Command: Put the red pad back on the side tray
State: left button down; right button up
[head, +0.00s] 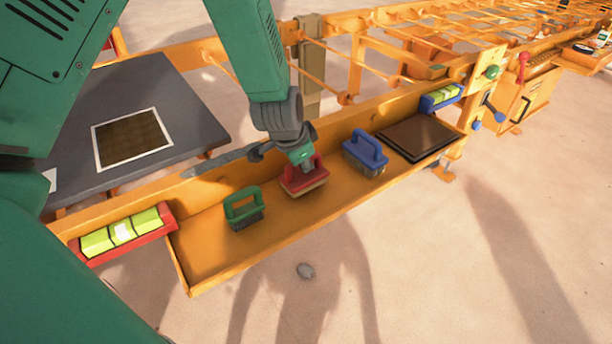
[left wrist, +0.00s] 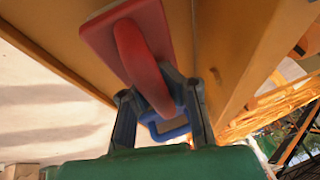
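The red pad (head: 303,181) has a red handle on top and a pale lower layer. It is at the orange side tray (head: 222,258), between a green-handled brush and a blue-handled one. My left gripper (head: 304,163) reaches down onto it from above. In the left wrist view its fingers (left wrist: 160,98) are on both sides of the red handle (left wrist: 142,66) and look closed on it. The red base plate (left wrist: 98,38) is close over the tray; I cannot tell whether it touches the floor. My right gripper is not in view.
The green brush (head: 243,208) is left of the pad, the blue brush (head: 365,153) right of it. A dark flat plate (head: 418,136) lies at the tray's right end. Yellow-green levels (head: 124,232) sit at the frame's left. A grey table (head: 185,115) stands behind.

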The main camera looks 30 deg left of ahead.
aim_at(314, 174)
pick_arm(q)
jog(key=shift+f, duration=0.95)
jog(key=shift+d+f+b, duration=0.15)
jog(key=shift+d+b, duration=0.2)
jog(key=shift+d+r, duration=0.35)
jog(key=shift+d, duration=0.7)
jog(key=shift+a+f, duration=0.1)
jog(key=shift+f, duration=0.05)
jog(key=c, duration=1.7)
grip_release()
jog(key=shift+a+f, duration=0.2)
jog(key=shift+a, duration=0.5)
jog(key=shift+s+a+f, duration=0.1)
jog(key=shift+a+f, duration=0.05)
jog(key=shift+a, duration=0.15)
jog(key=shift+d, duration=0.15)
jog(key=r, duration=0.1)
jog(key=d+r+p, duration=0.1)
jog(key=r, duration=0.1)
jog(key=shift+s+d+r, duration=0.15)
jog(key=shift+s+r, duration=0.1)
jog(key=shift+s, duration=0.15)
jog(key=shift+p+v, duration=1.85)
jog(key=shift+v, duration=2.75)
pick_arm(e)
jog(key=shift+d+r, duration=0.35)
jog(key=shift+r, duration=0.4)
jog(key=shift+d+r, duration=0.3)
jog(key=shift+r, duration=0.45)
